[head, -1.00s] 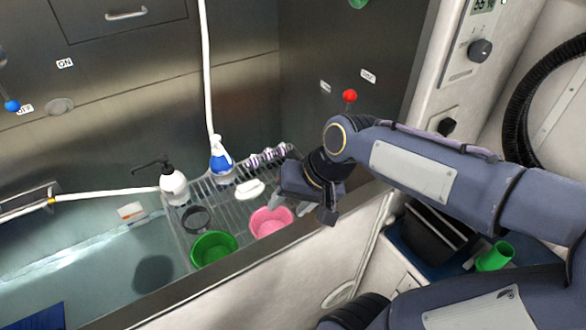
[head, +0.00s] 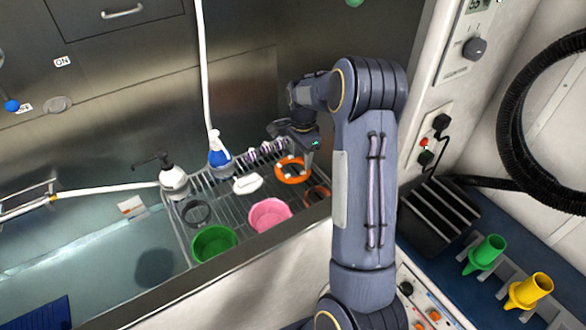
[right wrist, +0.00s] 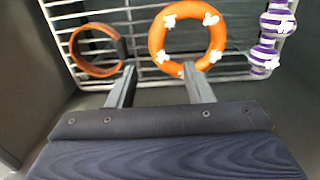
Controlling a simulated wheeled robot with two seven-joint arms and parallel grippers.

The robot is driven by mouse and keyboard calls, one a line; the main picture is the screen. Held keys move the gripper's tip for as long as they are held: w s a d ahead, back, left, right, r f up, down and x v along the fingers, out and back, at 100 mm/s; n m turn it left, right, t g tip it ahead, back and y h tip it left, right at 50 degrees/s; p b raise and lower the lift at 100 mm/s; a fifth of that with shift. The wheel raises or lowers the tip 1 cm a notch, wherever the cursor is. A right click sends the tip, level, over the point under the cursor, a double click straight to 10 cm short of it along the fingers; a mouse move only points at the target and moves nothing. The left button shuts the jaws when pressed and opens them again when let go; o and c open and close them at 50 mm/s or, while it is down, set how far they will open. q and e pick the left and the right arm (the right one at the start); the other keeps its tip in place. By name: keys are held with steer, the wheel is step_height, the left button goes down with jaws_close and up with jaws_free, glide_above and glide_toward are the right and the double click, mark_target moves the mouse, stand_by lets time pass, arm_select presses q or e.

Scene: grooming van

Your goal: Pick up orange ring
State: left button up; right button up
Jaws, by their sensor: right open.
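The orange ring (head: 292,181) lies on the wire rack, partly covered by my right gripper in the head view. In the right wrist view the orange ring (right wrist: 157,42) shows white bone-shaped marks. My right gripper (head: 302,150) is above and close to the ring, open and empty. In the right wrist view the right gripper's fingers (right wrist: 159,72) stand apart; the right-hand tip overlaps the ring's lower edge, and the left-hand tip lies between the ring and a brown band. I cannot tell whether they touch. My left gripper is not in view.
The wire rack (head: 223,208) also holds a brown band (head: 317,198), purple-and-white striped toys (head: 265,152), a pink bowl (head: 270,217), a green bowl (head: 213,246), a white object (head: 246,184), a dark ring (head: 196,214), a spray bottle (head: 220,160) and a pump bottle (head: 173,180).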

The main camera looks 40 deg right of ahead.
mark_target(301, 176)
step_height(301, 176, down, 8)
steer(key=shift+s+a+p, duration=0.15)
steer(key=shift+p, duration=0.7)
jaws_close()
